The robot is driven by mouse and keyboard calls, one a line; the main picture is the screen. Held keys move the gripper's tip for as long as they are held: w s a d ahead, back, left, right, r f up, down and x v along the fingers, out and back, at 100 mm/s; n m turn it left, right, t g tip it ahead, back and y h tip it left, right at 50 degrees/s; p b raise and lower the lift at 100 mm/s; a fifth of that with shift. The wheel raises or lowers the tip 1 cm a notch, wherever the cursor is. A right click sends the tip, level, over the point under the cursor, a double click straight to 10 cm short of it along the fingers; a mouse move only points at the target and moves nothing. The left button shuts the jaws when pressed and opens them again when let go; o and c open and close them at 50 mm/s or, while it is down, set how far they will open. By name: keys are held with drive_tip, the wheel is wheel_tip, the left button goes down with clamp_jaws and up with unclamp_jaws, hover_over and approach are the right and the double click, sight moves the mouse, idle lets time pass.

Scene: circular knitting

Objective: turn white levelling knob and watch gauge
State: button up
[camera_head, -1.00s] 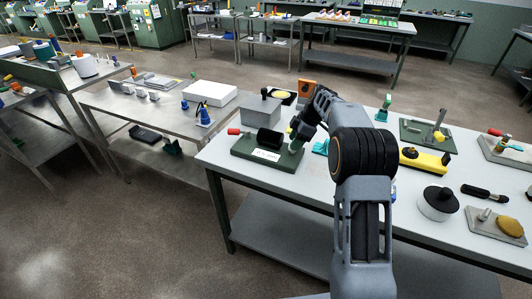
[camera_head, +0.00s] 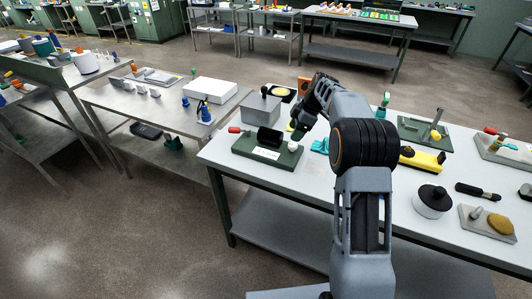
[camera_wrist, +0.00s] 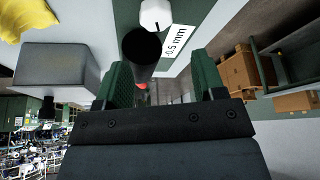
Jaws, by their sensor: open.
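The levelling fixture is a dark green base (camera_head: 250,153) at the near left corner of the table, with a black cylinder (camera_head: 270,137) on top and a red knob (camera_head: 235,130) at its left end. The white levelling knob (camera_head: 293,146) sits at its right end, uncovered; it also shows at the top of the wrist view (camera_wrist: 155,14). A white gauge label (camera_wrist: 178,42) beside it reads about -0.5 mm. My gripper (camera_head: 298,127) is open and empty, apart from the knob. In the wrist view, its green fingers (camera_wrist: 161,68) stand either side of the black cylinder, which lies beyond them.
A grey box (camera_head: 262,107) stands behind the fixture. A teal item (camera_head: 320,146) lies to its right, with a yellow tool (camera_head: 424,158) and a white round pot (camera_head: 432,203) farther right. The table's left edge is close to the fixture.

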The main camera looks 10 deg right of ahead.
sight(293, 144)
drive_tip(key=p+v, duration=0.4)
drive_tip(key=v, duration=0.2)
idle(0.6)
drive_tip(key=s+a+r+m+t+h+p, duration=0.2)
drive_tip(key=s+a+r+m+h+p, duration=0.15)
drive_tip(key=s+m, duration=0.3)
drive_tip(key=w+f+m+b, duration=0.2)
drive_tip(key=f+m, duration=0.1)
drive_tip(key=f, duration=0.2)
drive_tip(key=w+f+m+t+b, duration=0.1)
drive_tip(key=w+f+m+b, duration=0.1)
drive_tip(key=f, duration=0.3)
drive_tip(key=w+f+m+t+b, duration=0.1)
drive_tip(key=w+f+m+b, duration=0.1)
drive_tip(key=f+m, duration=0.2)
drive_tip(key=shift+w+d+f+h, duration=0.25)
drive_tip(key=shift+d+f, duration=0.1)
drive_tip(key=shift+f, duration=0.2)
